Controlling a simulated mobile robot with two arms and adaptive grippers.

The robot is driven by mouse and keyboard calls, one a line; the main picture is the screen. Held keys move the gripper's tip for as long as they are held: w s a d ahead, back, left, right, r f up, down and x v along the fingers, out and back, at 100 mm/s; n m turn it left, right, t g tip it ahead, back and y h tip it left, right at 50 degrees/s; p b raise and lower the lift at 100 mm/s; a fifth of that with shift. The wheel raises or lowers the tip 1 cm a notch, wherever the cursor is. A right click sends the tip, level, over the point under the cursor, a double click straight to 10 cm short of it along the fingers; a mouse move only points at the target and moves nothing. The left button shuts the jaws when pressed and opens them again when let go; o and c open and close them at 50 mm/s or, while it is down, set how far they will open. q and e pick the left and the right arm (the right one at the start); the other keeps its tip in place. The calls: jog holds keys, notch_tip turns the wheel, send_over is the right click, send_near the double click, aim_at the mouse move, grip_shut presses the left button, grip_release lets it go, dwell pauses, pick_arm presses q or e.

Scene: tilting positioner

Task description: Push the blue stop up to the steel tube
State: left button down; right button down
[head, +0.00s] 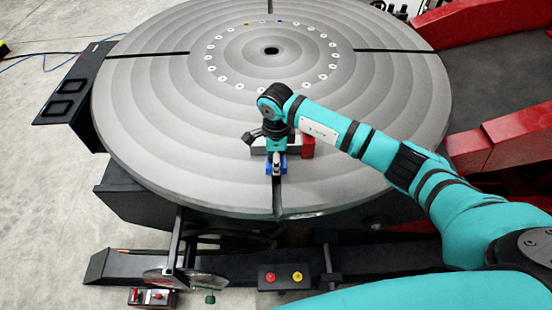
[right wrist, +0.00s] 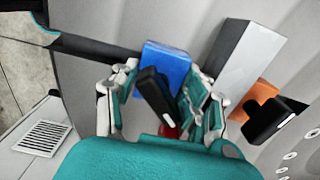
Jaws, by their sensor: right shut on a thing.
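The blue stop (head: 283,166) sits on the round grey table, over the dark radial slot near the front edge. It also shows in the right wrist view (right wrist: 170,62), with a black handle (right wrist: 155,95) in front of it. My right gripper (right wrist: 160,85) has its fingers on both sides of the stop and is shut on it. In the head view the gripper (head: 277,160) hides part of the stop. The steel tube (right wrist: 242,55), a grey square bar, lies just right of the stop in the wrist view, with a narrow gap visible between them. My left gripper is out of view.
An orange-red block (right wrist: 252,97) and a black clamp (right wrist: 270,120) stand beside the tube; the block looks red in the head view (head: 308,146). The rest of the grey round table (head: 160,110) is mostly clear. A button box (head: 284,277) sits below its front edge.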

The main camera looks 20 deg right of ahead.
jog(key=shift+w, duration=0.1)
jog(key=shift+w+d+b, duration=0.1)
jog(key=shift+w+b, duration=0.05)
jog(key=shift+b, duration=0.2)
jog(key=shift+s, duration=0.3)
dwell(0.3)
jog(key=shift+w+f, duration=0.1)
jog(key=shift+w+b, duration=0.25)
jog(key=shift+b, duration=0.2)
jog(key=shift+s, duration=0.3)
dwell(0.4)
jog(key=shift+w, duration=0.1)
